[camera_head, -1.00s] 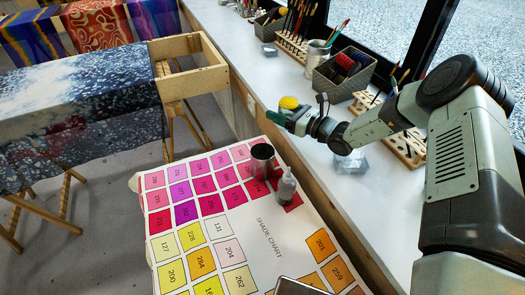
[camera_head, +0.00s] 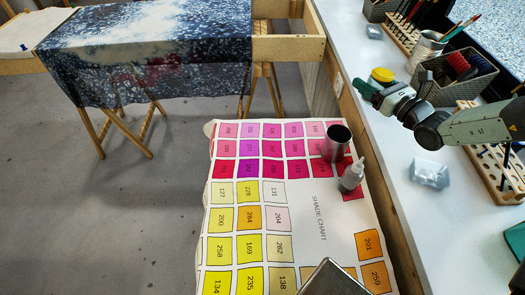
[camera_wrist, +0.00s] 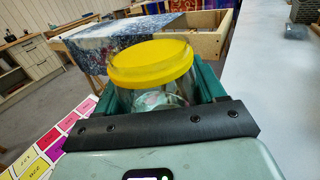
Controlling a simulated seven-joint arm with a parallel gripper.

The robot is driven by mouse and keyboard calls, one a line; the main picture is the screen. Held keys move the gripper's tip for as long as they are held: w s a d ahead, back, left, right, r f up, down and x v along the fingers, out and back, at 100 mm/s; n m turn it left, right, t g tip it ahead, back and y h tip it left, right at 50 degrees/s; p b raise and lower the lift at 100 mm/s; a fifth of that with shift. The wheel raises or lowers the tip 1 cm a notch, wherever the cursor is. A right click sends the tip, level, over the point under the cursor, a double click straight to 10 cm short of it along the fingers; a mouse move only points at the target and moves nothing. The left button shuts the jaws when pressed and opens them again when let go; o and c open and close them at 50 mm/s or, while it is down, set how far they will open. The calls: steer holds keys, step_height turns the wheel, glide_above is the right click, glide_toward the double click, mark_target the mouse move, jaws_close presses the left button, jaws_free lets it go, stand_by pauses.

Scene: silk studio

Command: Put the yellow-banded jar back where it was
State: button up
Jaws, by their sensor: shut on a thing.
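My gripper (camera_head: 370,92) is shut on a clear glass jar with a yellow top (camera_head: 381,75). It is over the white counter beside the window, near the counter's left edge. In the wrist view the jar (camera_wrist: 152,62) stands roughly upright between the green fingers, its wide yellow top facing up. The glass below looks clear, with something pale inside that I cannot make out. The jar's base is hidden by the gripper, and I cannot tell whether it touches the counter.
On the shade chart (camera_head: 316,245) stand a dark metal cup (camera_head: 338,145) and a small nozzle bottle (camera_head: 351,178). The counter holds a clear box (camera_head: 430,173), a grey basket (camera_head: 482,94) of dark and red items, and a wooden rack (camera_head: 493,170). The counter is bare around the clear box.

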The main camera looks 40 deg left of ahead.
steer(key=s+a+n+g, duration=0.1)
steer(key=s+a, duration=0.9)
steer(key=s, duration=0.2)
steer(key=s+a+g, duration=0.1)
steer(key=s+a, duration=0.9)
steer(key=s, duration=0.3)
steer(key=f, duration=1.8)
steer(key=shift+w+d, duration=0.3)
steer(key=shift+w, duration=0.05)
steer(key=o, duration=1.3)
steer(key=shift+f, duration=0.1)
steer(key=shift+c, duration=0.2)
